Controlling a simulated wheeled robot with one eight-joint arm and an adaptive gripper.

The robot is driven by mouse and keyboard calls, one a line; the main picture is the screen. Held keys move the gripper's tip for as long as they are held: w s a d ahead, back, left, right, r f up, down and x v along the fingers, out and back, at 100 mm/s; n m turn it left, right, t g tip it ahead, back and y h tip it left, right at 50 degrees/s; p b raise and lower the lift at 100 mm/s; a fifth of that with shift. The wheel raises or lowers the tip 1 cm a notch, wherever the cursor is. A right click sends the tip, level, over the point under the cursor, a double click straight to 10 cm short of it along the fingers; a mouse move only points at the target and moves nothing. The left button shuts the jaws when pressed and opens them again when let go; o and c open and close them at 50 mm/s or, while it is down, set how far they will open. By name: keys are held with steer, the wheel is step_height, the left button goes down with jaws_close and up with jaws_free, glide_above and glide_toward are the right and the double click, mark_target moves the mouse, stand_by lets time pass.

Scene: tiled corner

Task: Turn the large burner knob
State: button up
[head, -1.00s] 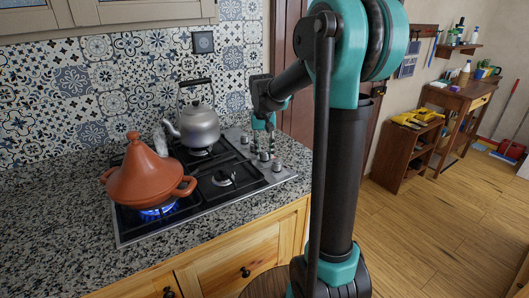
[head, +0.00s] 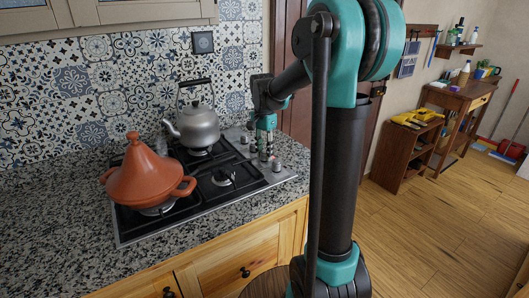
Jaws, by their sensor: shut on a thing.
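The gas hob (head: 262,184) is set in the speckled counter, with a row of small knobs along its right side. My gripper (head: 265,157) points down over this row and is shut on a burner knob, which its fingers mostly hide. A free knob (head: 277,165) shows just in front of it, and another knob (head: 245,140) shows behind to the left. A terracotta tagine (head: 143,182) sits on the front left burner, with no flame visible under it.
A grey kettle (head: 199,126) stands on the back burner, left of my gripper. The front right burner (head: 222,179) is bare. A tiled wall (head: 110,80) rises behind the counter. Wooden floor (head: 440,230) lies open at the right.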

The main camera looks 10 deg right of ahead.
mark_target(264, 151)
steer(key=shift+m, duration=0.4)
steer(key=o, duration=1.2)
steer(key=shift+c, duration=0.2)
step_height(264, 151, up, 12)
steer(key=shift+w+a, duration=0.15)
steer(key=shift+w, duration=0.05)
